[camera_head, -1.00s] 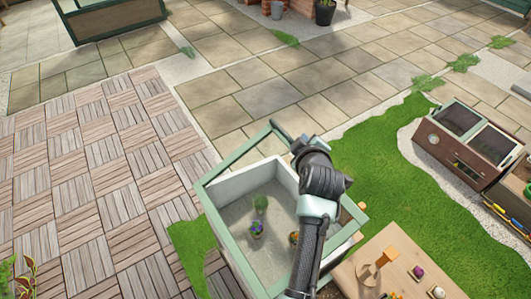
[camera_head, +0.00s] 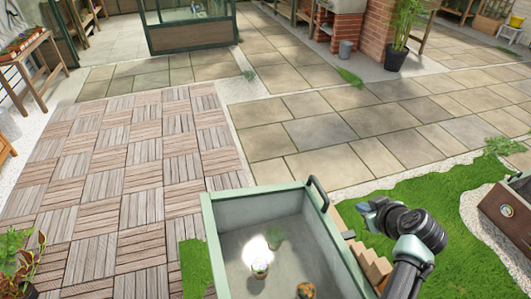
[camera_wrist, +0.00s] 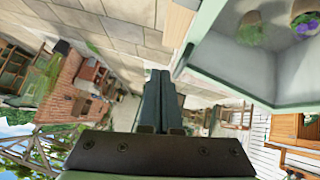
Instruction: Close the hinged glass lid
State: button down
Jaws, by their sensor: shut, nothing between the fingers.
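The planter box (camera_head: 214,262) with pale green walls stands at the bottom centre of the head view. Its glass lid (camera_head: 255,190) has a green frame that appears to lie level along the box's rim. A bright glare shows over the glass. The lid's black handle (camera_head: 319,192) is at the top right corner. My gripper (camera_head: 368,208) is to the right of the handle, apart from it, shut and empty. In the wrist view the fingers (camera_wrist: 161,82) are together, and the box's green edge (camera_wrist: 225,87) is to their upper right. The hinge side is not clear.
Wooden blocks (camera_head: 372,262) stand against the box's right side. Grass (camera_head: 460,215) lies to the right. Wooden decking (camera_head: 130,170) and stone paving (camera_head: 330,130) are open.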

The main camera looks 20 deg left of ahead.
jog(key=shift+w+d+f+b, duration=0.15)
jog(key=shift+f+b, duration=0.35)
jog(key=shift+f, duration=0.35)
jog(key=shift+r, duration=0.1)
